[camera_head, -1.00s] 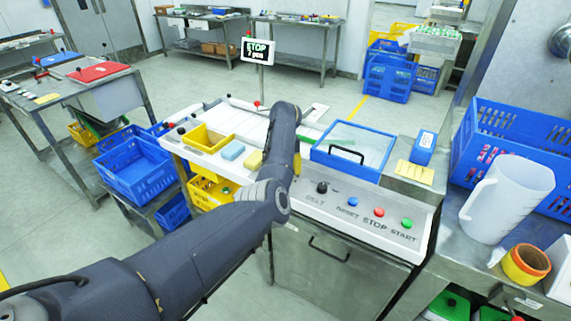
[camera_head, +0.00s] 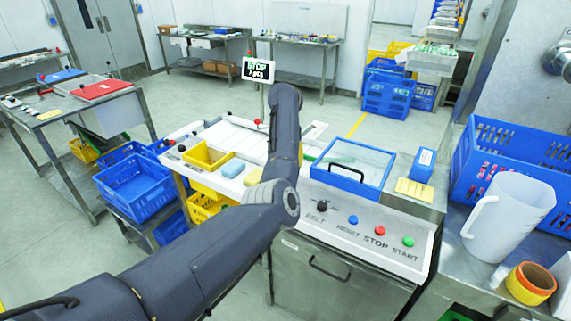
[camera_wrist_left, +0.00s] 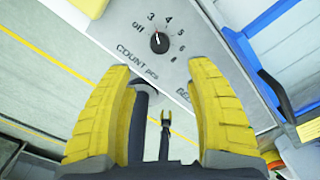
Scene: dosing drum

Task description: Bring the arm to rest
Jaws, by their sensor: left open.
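My left arm crosses the head view from the lower left, its forearm raised over the dosing machine's white panel (camera_head: 368,245). It hides my left gripper there. In the left wrist view my left gripper (camera_wrist_left: 152,75) shows two yellow fingers spread apart with nothing held between them. Beyond the fingertips is a grey panel with a black count dial (camera_wrist_left: 159,42), marked off and with numbers. The fingers are apart from the dial. My right gripper is not visible.
A sign (camera_head: 258,71) reads STOP, 7 pcs. A blue-framed clear lid (camera_head: 345,183) and a yellow tray (camera_head: 208,156) lie near my forearm. A white jug (camera_head: 508,215), a tape roll (camera_head: 530,283) and a blue crate (camera_head: 515,170) stand at right.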

